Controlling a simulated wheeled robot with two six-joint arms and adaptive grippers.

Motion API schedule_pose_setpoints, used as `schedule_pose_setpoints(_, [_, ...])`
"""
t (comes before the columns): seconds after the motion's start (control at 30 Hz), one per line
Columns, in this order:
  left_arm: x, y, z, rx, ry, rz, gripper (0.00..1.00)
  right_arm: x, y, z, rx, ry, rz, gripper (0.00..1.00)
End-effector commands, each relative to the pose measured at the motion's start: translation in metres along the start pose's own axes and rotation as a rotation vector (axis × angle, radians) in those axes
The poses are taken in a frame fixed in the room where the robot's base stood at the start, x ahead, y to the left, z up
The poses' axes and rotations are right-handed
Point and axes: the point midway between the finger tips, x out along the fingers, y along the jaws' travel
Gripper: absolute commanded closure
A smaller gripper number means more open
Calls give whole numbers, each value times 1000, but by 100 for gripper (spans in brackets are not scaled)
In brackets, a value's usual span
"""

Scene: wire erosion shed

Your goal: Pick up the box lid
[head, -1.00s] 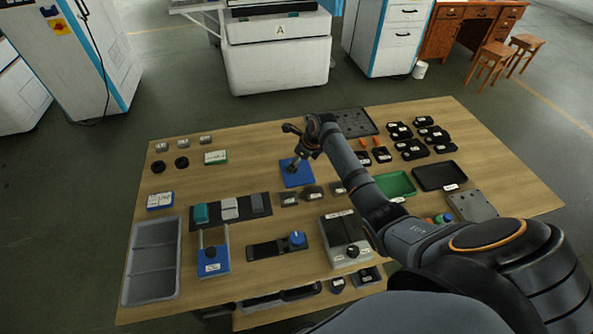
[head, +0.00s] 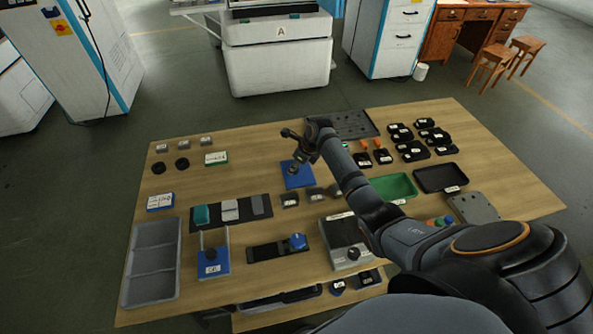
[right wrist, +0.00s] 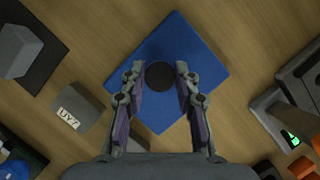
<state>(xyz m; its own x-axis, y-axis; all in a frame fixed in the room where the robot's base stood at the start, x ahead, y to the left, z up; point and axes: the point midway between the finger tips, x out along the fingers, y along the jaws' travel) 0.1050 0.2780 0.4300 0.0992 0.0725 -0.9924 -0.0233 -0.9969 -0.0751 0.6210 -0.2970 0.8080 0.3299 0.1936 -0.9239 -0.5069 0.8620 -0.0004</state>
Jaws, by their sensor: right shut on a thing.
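The box lid is a flat blue square plate with a dark round knob in its middle. In the head view the lid (head: 298,179) is near the middle of the table. My right gripper (head: 293,165) is directly over it, with the arm coming in from the right. In the right wrist view the blue lid (right wrist: 165,112) lies below the fingers, its knob between the fingertips of my right gripper (right wrist: 168,75). The gripper is shut on the knob. I cannot tell whether the lid touches the table. My left gripper is not in view.
Small grey blocks (head: 290,200) stand just in front of the lid; one labelled block (right wrist: 84,111) is close by in the wrist view. A green tray (head: 396,186) and black tray (head: 440,178) lie to the right. Bare wood is left of the lid.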

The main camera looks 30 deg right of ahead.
Motion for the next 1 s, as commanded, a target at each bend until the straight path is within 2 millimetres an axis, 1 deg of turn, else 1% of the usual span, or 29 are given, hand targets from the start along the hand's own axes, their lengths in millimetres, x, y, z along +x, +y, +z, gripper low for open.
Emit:
schedule_pose_setpoints(0.17, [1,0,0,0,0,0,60,-6,-1,2,0,-1,-1,100])
schedule_pose_setpoints(0.27, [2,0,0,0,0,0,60,-17,-1,8,-2,-2,-2,100])
schedule_pose_setpoints(0.33, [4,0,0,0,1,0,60,-30,-1,13,-2,-4,-3,100])
schedule_pose_setpoints(0.43, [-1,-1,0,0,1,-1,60,-59,-1,2,-3,2,-6,100])
schedule_pose_setpoints(0.6, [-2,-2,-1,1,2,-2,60,-109,-1,-16,-5,4,-6,100])
schedule_pose_setpoints(0.7, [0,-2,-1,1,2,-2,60,-128,-1,-39,-5,8,-9,100])
schedule_pose_setpoints(0.8, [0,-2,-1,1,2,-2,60,-145,0,-54,-4,7,-7,100])
schedule_pose_setpoints(1.0, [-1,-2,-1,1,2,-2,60,-164,1,-72,-2,4,-4,100])
